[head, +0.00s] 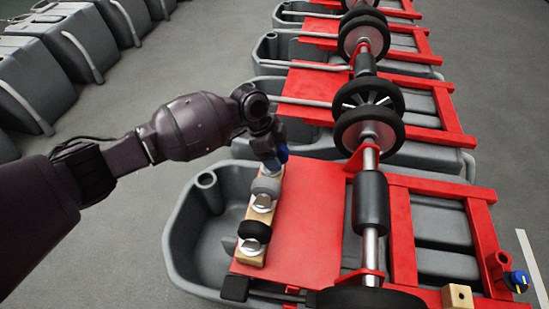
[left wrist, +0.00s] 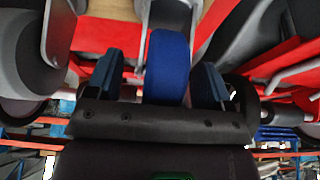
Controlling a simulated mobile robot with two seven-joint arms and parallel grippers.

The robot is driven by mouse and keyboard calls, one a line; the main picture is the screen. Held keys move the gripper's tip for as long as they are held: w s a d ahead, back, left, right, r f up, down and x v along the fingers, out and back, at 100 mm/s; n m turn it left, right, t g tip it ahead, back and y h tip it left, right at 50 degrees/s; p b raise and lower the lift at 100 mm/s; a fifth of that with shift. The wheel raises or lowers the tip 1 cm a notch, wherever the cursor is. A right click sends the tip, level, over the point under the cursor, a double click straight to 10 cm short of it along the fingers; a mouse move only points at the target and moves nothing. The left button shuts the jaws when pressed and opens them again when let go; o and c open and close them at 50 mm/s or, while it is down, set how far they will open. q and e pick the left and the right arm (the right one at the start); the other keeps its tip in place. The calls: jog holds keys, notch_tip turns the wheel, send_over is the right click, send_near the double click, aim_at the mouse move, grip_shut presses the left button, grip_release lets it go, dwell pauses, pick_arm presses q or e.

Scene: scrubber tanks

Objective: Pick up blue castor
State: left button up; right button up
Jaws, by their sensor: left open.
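The blue castor (left wrist: 168,65) shows in the left wrist view as a blue wheel between the two fingers of my left gripper (left wrist: 158,80). The fingers stand apart, with a visible gap on each side of the wheel. In the head view my left gripper (head: 270,150) is over the far end of a wooden block (head: 251,260). A small patch of the blue castor (head: 283,154) shows there, and the rest is hidden by the gripper. A grey castor (head: 266,187) and a black castor (head: 254,231) sit on the same block. My right gripper is not in view.
The block lies on a red plate (head: 310,222) across a grey scrubber tank (head: 183,232). A shaft with a dark roller (head: 371,203) and black wheels runs just right of it. A blue knob-like part (head: 518,281) is at the far right. Open floor (head: 85,250) lies left.

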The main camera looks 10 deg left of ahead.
pick_arm(q)
jog(key=shift+r, duration=0.2)
jog(key=c, duration=1.2)
